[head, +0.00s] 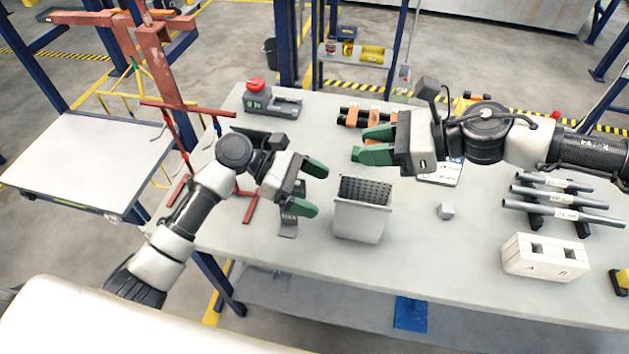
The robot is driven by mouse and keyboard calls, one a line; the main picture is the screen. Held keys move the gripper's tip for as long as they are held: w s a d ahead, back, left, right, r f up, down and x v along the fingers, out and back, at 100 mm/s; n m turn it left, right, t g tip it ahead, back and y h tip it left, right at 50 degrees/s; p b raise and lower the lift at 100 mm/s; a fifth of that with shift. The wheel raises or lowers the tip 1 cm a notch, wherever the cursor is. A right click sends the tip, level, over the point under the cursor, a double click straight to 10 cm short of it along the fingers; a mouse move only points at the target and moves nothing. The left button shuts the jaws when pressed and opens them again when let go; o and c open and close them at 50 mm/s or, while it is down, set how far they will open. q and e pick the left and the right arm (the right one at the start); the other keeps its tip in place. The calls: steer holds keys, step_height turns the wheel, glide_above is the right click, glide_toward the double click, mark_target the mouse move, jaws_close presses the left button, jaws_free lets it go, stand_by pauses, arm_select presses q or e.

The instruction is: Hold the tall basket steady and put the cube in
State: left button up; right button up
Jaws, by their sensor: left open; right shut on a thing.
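The tall grey basket (358,222) stands upright on the table, with dark perforated inner walls. My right gripper (372,144) is above and behind the basket, pointing left.
A white slotted block (545,257) and a rack of grey tubes (562,200) stand at the right. A device with a red knob (268,97) and orange-black parts (352,117) are at the back. The table's front (440,265) is clear.

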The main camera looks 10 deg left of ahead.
mark_target(348, 198)
arm_select(q)
steer(key=shift+w+x, duration=0.2)
steer(key=shift+x, duration=1.05)
steer(key=shift+w+x, duration=0.2)
steer(key=shift+x, duration=1.05)
steer(key=shift+w+x, duration=0.2)
steer(key=shift+x, duration=1.05)
steer(key=shift+r, duration=0.1)
steer(key=c, duration=1)
steer(key=shift+c, duration=0.2)
